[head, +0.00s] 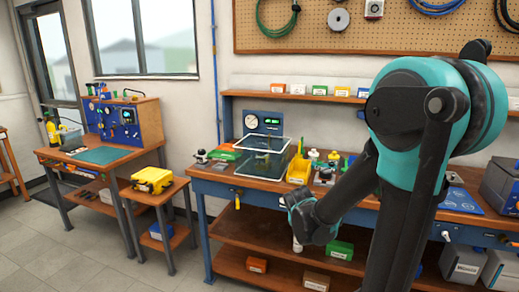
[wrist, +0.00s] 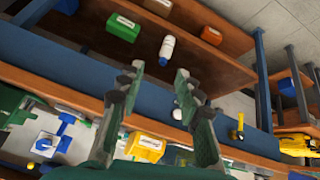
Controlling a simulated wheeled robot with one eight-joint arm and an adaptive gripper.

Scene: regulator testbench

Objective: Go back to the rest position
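My gripper (wrist: 160,78) is open, with its two fingers spread apart and nothing between the tips in the wrist view. In the head view my arm reaches down in front of the workbench (head: 222,186), and the gripper end (head: 312,222) hangs before its front edge; the fingers are not clear there. The wrist view looks past the fingers at the bench's blue front edge (wrist: 60,58) and the lower shelf (wrist: 190,40), with the picture turned over.
A white bottle (wrist: 167,48), a green box (wrist: 123,27) and an orange box (wrist: 211,36) are on the lower shelf. A yellow bin (head: 299,170) and a clear tank (head: 262,157) stand on the bench. A small table with a yellow case (head: 152,180) stands left; open floor lies before it.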

